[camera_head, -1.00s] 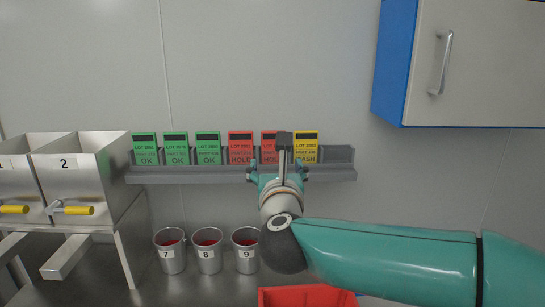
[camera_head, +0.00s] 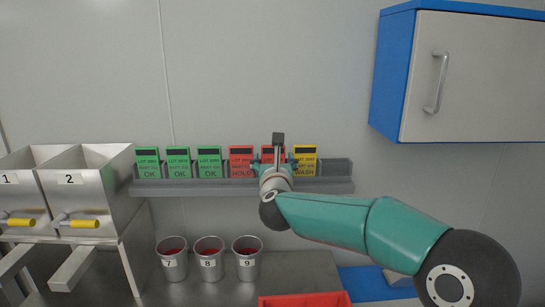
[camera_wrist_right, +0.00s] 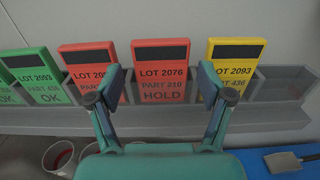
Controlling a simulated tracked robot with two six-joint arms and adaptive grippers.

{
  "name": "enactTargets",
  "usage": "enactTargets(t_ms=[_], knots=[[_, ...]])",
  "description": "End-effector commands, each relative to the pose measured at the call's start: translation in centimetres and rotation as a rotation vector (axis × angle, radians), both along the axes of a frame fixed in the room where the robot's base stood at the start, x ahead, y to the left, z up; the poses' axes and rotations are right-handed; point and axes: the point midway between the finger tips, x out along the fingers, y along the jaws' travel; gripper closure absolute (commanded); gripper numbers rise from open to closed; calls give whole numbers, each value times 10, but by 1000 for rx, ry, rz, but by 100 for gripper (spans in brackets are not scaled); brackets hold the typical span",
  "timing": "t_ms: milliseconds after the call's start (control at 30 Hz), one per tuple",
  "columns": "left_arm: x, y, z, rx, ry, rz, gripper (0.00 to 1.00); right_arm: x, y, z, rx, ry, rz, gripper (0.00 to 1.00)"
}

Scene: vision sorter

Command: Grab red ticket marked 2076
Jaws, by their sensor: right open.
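My right gripper (camera_wrist_right: 161,82) is open, with one finger at each side of this ticket's front. A gap shows between the fingers and the ticket's edges; I cannot tell how far the tips reach in depth. My left gripper is in neither view.
Another red ticket (camera_head: 241,160) stands on the left and a yellow ticket (camera_head: 305,160) on the right. Green tickets (camera_head: 177,162) fill the rack's left part. Numbered metal cups (camera_head: 208,260) and a red bin (camera_head: 303,300) stand below. A blue-sided cabinet (camera_head: 470,75) hangs upper right.

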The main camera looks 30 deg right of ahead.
Motion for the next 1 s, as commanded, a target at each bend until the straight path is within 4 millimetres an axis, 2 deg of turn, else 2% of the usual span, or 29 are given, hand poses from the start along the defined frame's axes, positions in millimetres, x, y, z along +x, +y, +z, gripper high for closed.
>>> enactTargets(t_ms=[33, 200, 467, 700, 1000], knots=[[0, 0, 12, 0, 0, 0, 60, 8, -4, 5, -1, 4, -2, 21], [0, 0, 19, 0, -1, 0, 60, 23, -14, 3, 0, 1, -1, 21], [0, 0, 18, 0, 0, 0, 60, 25, -15, 1, 0, 0, 0, 21], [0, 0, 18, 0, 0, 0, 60, 25, -15, 1, 0, 0, 0, 58], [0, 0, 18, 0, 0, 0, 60, 25, -15, 2, -1, -1, 0, 58]])
